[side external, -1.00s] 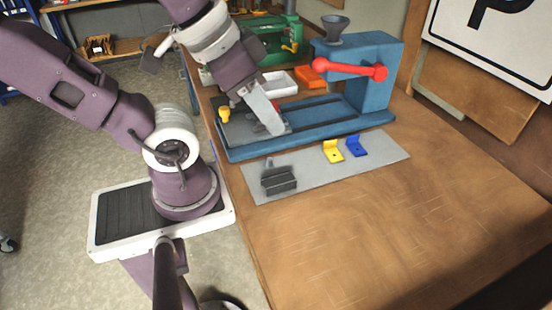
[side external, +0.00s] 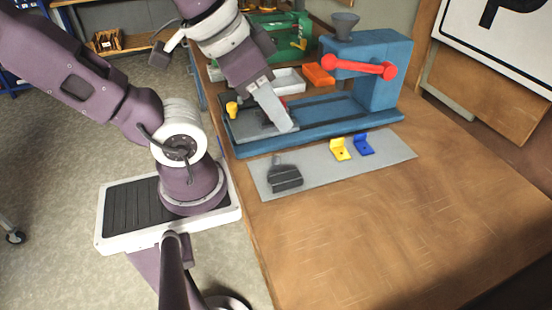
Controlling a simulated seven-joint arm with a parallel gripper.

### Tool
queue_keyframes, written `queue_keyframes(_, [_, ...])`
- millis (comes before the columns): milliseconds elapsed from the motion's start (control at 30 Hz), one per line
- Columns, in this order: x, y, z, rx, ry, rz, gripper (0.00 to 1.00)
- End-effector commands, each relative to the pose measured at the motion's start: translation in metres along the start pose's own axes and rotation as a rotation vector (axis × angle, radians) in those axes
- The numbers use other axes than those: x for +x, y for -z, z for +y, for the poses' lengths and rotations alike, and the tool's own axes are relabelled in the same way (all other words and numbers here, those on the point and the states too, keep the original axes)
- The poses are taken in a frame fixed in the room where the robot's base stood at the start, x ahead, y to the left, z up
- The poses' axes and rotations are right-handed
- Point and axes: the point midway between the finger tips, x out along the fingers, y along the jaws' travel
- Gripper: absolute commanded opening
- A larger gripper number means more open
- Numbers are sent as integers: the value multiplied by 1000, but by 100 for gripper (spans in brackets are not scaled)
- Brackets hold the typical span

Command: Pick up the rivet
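My gripper (side external: 284,129) points down over the near left end of the blue press (side external: 381,85), above or at the grey plate (side external: 250,124) on its bed. Only one broad grey side of the gripper shows, so I cannot tell whether it is open or shut. I cannot make out a rivet; it may be hidden by the gripper or too small to see. A small bit of red shows just behind the gripper, and I cannot tell what it is.
The press has a red lever (side external: 358,66) and a grey funnel (side external: 345,24). A white tray (side external: 289,80) and orange block (side external: 318,74) lie behind. A grey mat (side external: 310,171) holds yellow (side external: 340,149) and blue (side external: 364,145) brackets and a dark brush-like tool (side external: 285,178). The table front is clear.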

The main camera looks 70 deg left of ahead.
Motion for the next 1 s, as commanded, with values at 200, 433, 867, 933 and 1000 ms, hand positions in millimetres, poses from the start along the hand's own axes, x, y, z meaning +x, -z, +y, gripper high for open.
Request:
queue_keyframes(200, [0, 0, 0, 0, 0, 0, 42])
queue_keyframes(433, [0, 0, 0, 0, 0, 0, 42])
queue_keyframes(867, [-95, 73, -18, -20, 35, 48, 42])
queue_keyframes(933, [-89, 107, -52, -46, 104, 141, 42])
queue_keyframes(1000, [-85, 141, -88, -62, 180, 236, 42])
